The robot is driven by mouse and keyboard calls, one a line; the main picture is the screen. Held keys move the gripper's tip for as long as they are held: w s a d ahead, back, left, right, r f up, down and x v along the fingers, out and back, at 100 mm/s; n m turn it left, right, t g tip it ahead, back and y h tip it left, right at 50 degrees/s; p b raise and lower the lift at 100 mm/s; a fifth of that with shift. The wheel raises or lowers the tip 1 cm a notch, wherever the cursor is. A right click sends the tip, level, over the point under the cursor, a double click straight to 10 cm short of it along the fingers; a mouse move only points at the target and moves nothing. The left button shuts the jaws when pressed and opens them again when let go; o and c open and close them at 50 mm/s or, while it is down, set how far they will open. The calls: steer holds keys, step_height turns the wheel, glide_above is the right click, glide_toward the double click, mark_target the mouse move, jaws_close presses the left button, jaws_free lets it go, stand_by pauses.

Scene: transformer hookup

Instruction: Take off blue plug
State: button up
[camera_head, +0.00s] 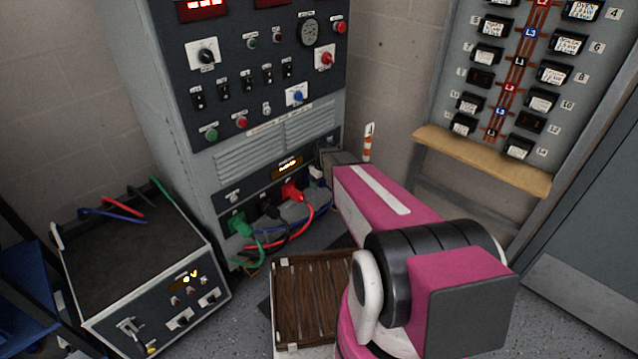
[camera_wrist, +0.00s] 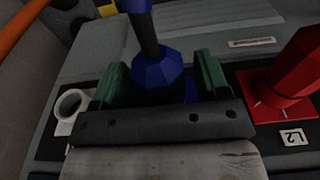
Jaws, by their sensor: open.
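The blue plug (camera_wrist: 158,76) stands in the wrist view with its dark stem and blue cable rising toward the top edge. A bit of blue shows at its base, but my gripper body hides most of where it meets the panel. My gripper (camera_wrist: 163,72) is open, with one green finger on each side of the blue plug. I cannot tell whether either finger touches it. In the head view my arm hides the blue plug and my fingers.
A red plug (camera_wrist: 292,78) sits close on the right, beside an L2 label (camera_wrist: 292,137). Green (camera_head: 240,225) and red (camera_head: 291,192) plugs with cables are in the cabinet (camera_head: 180,130) front. A wooden pallet (camera_head: 312,290) and a test box (camera_head: 140,270) stand on the floor.

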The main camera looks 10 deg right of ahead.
steer(key=c, duration=1)
steer(key=shift+s+a+t+h, duration=0.15)
steer(key=shift+t+h, duration=0.25)
steer(key=shift+h, duration=0.2)
steer(key=t+h, duration=0.2)
steer(key=h, duration=0.1)
steer(key=shift+t+h, duration=0.6)
